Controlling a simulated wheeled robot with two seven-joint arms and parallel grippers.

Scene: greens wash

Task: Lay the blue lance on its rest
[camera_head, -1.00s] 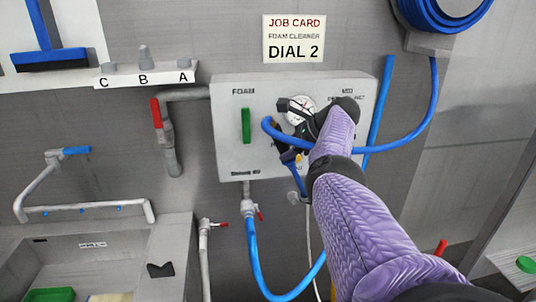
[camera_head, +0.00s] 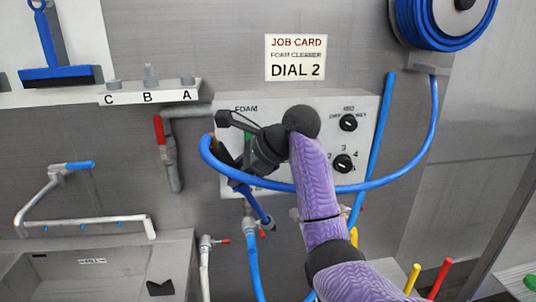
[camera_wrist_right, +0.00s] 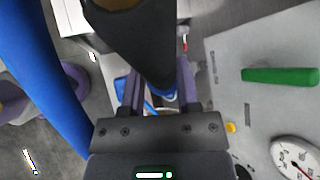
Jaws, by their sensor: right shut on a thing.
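My right gripper (camera_head: 232,158) is in front of the left part of the grey foam panel. It is shut on the blue lance, whose blue tube (camera_head: 258,208) slants down to the right below the gripper. In the right wrist view, the lance's black body (camera_wrist_right: 140,45) stands between the two fingers (camera_wrist_right: 158,92). The blue hose (camera_head: 300,187) loops from the lance to the right, and it passes close to the camera in the right wrist view (camera_wrist_right: 45,85). I cannot make out which fitting is the lance's rest. My left gripper is not in view.
The foam panel (camera_head: 365,105) has dials and a green handle (camera_wrist_right: 280,76), partly hidden by my arm. A hose reel (camera_head: 445,25) hangs top right. Yellow (camera_head: 411,279) and red (camera_head: 439,278) posts stand lower right. A sink (camera_head: 165,262) and pipework (camera_head: 95,220) are at left.

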